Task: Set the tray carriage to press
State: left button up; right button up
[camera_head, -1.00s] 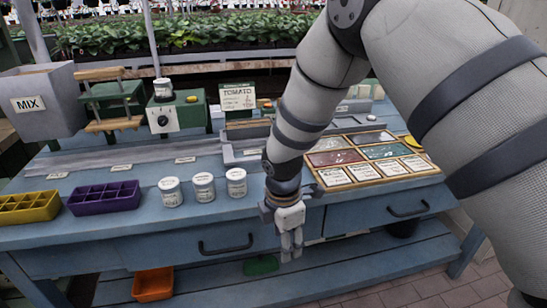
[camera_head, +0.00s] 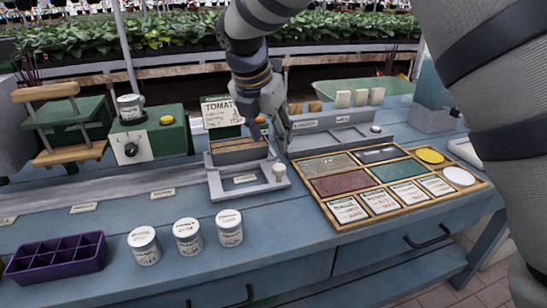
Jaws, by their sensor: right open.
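The tray carriage, which I take to be the grey frame (camera_head: 214,186) with a white knob (camera_head: 279,171) at its right front, stands at the right end of the grey rail (camera_head: 110,190). A brown block or tray (camera_head: 238,151) sits in it. The green press (camera_head: 66,124) with wooden plates stands at the far left, behind the rail. My right gripper (camera_head: 280,138) points down above the carriage's back right, near the knob. It is open and looks empty; contact cannot be told. My left gripper is not in view.
A green dial box (camera_head: 156,142) stands behind the rail, beside the press. White jars (camera_head: 188,237) and a purple tray (camera_head: 56,259) line the front. A wooden-framed board (camera_head: 340,226) of cards lies right of the carriage. A tomato sign (camera_head: 221,114) stands behind.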

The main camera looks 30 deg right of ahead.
aim_at(279, 166)
jog(key=x, duration=0.9)
jog(key=shift+s+f+b, duration=0.15)
jog(key=shift+f+b, duration=0.2)
jog(key=shift+f, duration=0.05)
jog(key=shift+c, duration=0.2)
grip_shut()
